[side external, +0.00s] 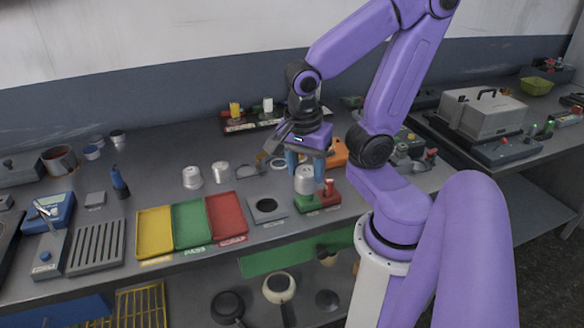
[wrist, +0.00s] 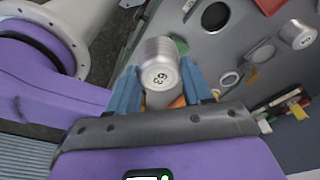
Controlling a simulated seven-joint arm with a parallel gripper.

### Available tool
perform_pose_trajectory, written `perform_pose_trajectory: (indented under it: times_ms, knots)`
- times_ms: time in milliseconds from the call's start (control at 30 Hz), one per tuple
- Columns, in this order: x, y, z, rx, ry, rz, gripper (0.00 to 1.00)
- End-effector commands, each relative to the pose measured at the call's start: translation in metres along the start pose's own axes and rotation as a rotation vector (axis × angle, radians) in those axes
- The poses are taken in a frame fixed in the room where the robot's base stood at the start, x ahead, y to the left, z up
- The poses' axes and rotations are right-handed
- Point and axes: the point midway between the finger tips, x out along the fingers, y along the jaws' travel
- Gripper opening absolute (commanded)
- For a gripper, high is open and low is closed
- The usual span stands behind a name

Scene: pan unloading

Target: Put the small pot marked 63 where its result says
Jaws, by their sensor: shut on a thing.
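The small silver pot marked 63 (side external: 305,183) is between the blue fingers of my gripper (side external: 305,168), which is shut on it. In the wrist view the pot (wrist: 160,76) shows its round end with the number 63 between the fingertips (wrist: 162,86). In the side view the pot appears at the green part of a small green and red device (side external: 328,196); I cannot tell if it touches. No result can be read. The yellow tray (side external: 154,211), green tray (side external: 191,206) and red tray (side external: 240,237) lie side by side to the left, seemingly empty.
A grey plate with a dark round hole (side external: 251,215) lies between the red tray and the device. Two other silver pots, one on the left (side external: 192,178) and one on the right (side external: 221,172), stand behind the trays. An orange object (side external: 339,153) is behind my gripper.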

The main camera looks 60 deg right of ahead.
Motion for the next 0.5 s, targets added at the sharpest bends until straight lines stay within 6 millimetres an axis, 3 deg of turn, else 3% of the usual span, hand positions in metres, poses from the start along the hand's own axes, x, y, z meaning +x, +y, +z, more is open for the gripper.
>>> perform_pose_trajectory:
  times_ms: [200, 500]
  knots:
    - [-0.01, 0.02, 0.001, -0.003, -0.003, -0.002, 0.13]
    - [-0.015, 0.033, 0.0, -0.001, -0.001, 0.0, 0.13]
